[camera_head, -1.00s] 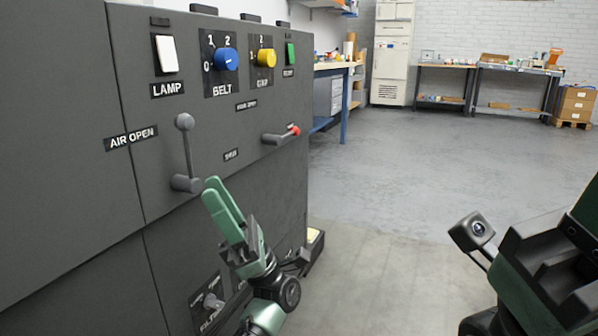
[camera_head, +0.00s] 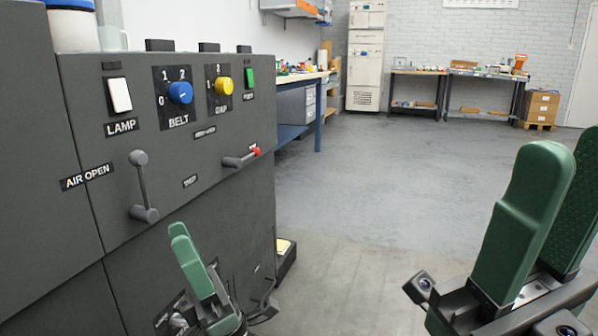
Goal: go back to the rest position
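My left gripper (camera_head: 180,236) is low in front of the dark grey machine panel, below the air lever and apart from it. Its green fingers overlap from this angle, so their gap cannot be made out; I see nothing held. My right gripper (camera_head: 572,158) is large and near at the right edge, fingers pointing up. A gap shows between its two green fingers, with nothing in it. The second finger is partly cut off by the picture edge.
The machine panel (camera_head: 235,202) fills the left, with a grey lever (camera_head: 143,185), a red-tipped lever (camera_head: 241,158), a blue knob (camera_head: 180,93), a yellow knob (camera_head: 223,86) and a white lamp switch (camera_head: 120,95). A blue-legged workbench (camera_head: 318,130) stands behind. The grey floor (camera_head: 390,185) is open.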

